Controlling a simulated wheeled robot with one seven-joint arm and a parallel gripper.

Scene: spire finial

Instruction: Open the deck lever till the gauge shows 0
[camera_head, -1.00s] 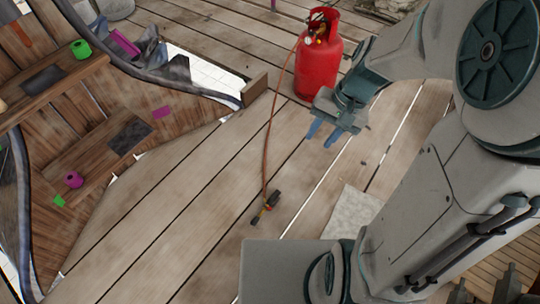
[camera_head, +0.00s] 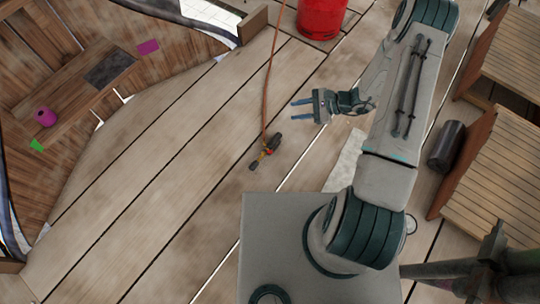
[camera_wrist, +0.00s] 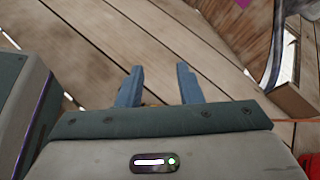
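No deck lever or gauge can be made out in the current views. The lower part of a red gas cylinder (camera_head: 321,18) shows at the top of the head view; its top is cut off. An orange-brown hose (camera_head: 268,85) runs down the planks to a dark torch-like tool with a yellow and red fitting (camera_head: 266,152), lying on the deck. My gripper (camera_head: 300,110) is above the planks, below the cylinder and to the upper right of the tool. Its blue fingers stand apart and empty, as the wrist view (camera_wrist: 159,76) also shows.
Slatted wooden furniture (camera_head: 490,165) stands at the right, with a dark cylinder (camera_head: 446,147) beside it. A pale flat sheet (camera_head: 345,165) lies by my arm.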

